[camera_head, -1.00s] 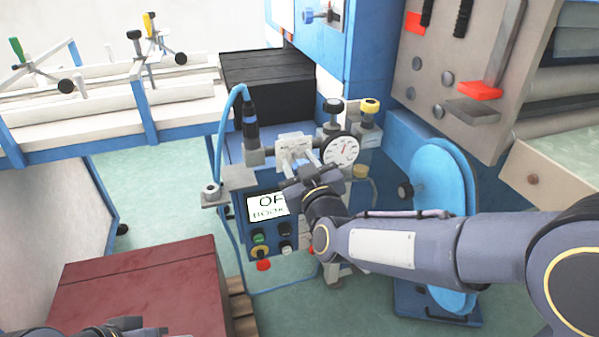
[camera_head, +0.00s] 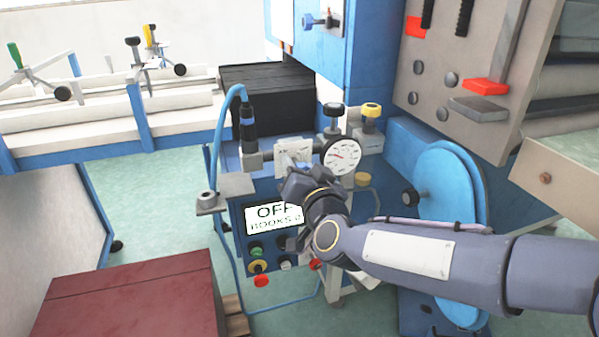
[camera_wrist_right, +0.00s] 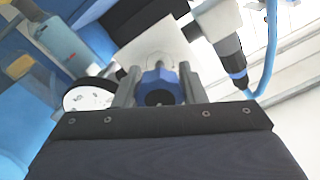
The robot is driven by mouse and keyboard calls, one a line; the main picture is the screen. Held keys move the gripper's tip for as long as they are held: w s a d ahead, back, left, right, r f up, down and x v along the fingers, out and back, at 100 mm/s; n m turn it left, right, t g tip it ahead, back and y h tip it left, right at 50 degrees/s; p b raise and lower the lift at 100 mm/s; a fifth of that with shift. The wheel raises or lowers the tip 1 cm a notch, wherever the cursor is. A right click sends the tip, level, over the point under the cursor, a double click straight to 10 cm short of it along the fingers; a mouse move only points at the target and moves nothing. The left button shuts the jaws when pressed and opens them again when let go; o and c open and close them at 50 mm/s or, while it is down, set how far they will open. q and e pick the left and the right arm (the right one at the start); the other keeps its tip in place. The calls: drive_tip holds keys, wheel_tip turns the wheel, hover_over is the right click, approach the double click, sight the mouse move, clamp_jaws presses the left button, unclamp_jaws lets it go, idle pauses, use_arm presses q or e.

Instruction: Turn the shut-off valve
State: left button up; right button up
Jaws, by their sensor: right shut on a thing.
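The shut-off valve shows in the right wrist view as a blue knob (camera_wrist_right: 160,82) in front of a pale square plate (camera_wrist_right: 157,48). My right gripper (camera_wrist_right: 159,78) has one finger on each side of the knob and is shut on it. In the head view my right gripper (camera_head: 293,166) is at the top front of the blue machine, just left of the round gauge, and hides most of the valve. The left gripper is not in view.
The gauge (camera_head: 341,156) is close to the right of the gripper. A black-and-blue fitting with a hose (camera_head: 248,126) stands to the left. An OFF display (camera_head: 272,216) and buttons are below. A blue wheel cover (camera_head: 447,215) stands beside my right arm.

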idle(0.4)
drive_tip(key=o, duration=1)
drive_tip(key=p+v, duration=0.1)
drive_tip(key=v, duration=0.7)
